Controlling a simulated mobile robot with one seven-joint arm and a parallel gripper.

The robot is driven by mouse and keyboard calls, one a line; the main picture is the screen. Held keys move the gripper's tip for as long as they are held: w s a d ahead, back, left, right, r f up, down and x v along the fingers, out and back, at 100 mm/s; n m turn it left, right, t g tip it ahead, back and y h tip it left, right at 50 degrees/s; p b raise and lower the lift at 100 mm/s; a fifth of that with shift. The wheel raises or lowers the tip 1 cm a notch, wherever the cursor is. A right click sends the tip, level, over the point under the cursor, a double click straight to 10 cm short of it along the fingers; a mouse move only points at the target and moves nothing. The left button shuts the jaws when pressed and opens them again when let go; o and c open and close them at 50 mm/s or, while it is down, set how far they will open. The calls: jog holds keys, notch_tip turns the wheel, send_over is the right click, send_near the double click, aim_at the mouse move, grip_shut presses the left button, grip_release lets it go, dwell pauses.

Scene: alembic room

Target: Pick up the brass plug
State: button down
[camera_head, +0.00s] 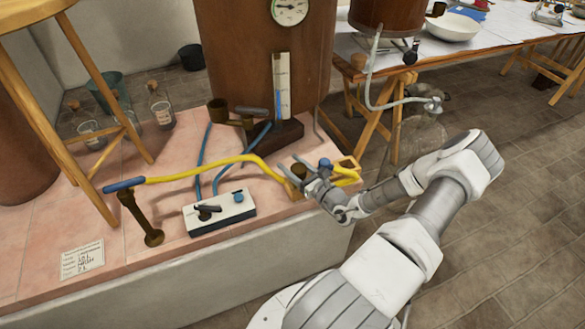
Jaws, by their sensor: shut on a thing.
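A white box with a black lever and blue knob (220,211) stands left of my gripper. A brass stand (142,220) is farther left.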

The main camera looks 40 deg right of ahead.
notch_tip(320, 180, up, 2)
jog(key=shift+r+p, duration=0.25)
jog(key=shift+p, duration=0.1)
jog(key=s+d+r+p, duration=0.2)
jog(key=s+d+r, duration=0.3)
jog(key=s, duration=0.5)
jog(key=shift+s+r, duration=0.3)
jog(key=shift+r, duration=0.4)
